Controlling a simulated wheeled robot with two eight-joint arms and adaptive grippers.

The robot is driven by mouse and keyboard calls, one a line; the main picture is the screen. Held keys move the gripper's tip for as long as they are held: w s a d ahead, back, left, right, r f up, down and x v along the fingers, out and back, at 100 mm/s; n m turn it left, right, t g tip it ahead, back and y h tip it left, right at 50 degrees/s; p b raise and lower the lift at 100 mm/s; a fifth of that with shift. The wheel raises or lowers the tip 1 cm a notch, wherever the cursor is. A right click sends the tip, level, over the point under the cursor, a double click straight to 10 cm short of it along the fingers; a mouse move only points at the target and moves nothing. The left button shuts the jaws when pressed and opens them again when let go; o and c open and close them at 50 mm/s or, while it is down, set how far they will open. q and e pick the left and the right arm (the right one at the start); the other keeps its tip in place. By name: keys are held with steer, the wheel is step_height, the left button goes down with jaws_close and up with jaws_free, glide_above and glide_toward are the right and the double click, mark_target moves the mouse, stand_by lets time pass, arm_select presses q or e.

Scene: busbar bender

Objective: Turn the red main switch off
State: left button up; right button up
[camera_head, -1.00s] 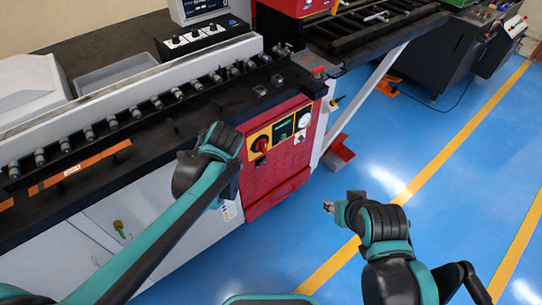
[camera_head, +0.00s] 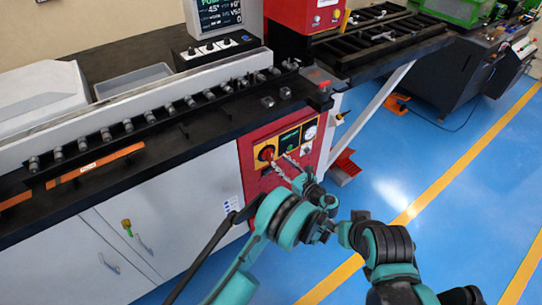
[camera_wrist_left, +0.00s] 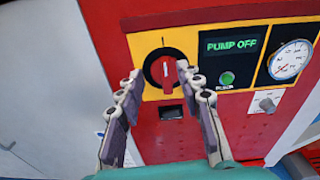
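The red main switch (camera_head: 267,153) is a rotary knob on a yellow plate on the machine's red front panel. In the left wrist view the knob (camera_wrist_left: 163,70) has its red handle roughly upright, in a dark round surround. My left gripper (camera_head: 280,161) is in front of the panel, pointing at the switch. In the left wrist view its two fingers (camera_wrist_left: 160,73) are apart, one on each side of the knob. I see no clear contact, and the depth gap is hard to judge. My right gripper (camera_head: 327,230) is low beside my left wrist, its fingers partly hidden.
Right of the switch are a display (camera_wrist_left: 233,43) reading "PUMP OFF", a green button (camera_wrist_left: 227,78) and a pressure gauge (camera_wrist_left: 291,60). A small grey switch (camera_wrist_left: 266,101) sits below the gauge. The black machine bench (camera_head: 215,120) overhangs the panel. Blue floor (camera_head: 440,170) is free at right.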

mark_target(272, 154)
arm_select(q)
steer(key=shift+m+t, duration=0.4)
steer(key=shift+m, duration=0.2)
steer(key=w+a, duration=0.1)
steer(key=w+a+f+b, duration=0.1)
steer(key=w, duration=0.1)
steer(key=w+a+f+b, duration=0.1)
steer(key=shift+w, duration=0.4)
steer(key=shift+w+a, duration=0.2)
steer(key=shift+w, duration=0.25)
steer(key=shift+r, duration=0.1)
steer(key=shift+c, duration=0.3)
jaws_close()
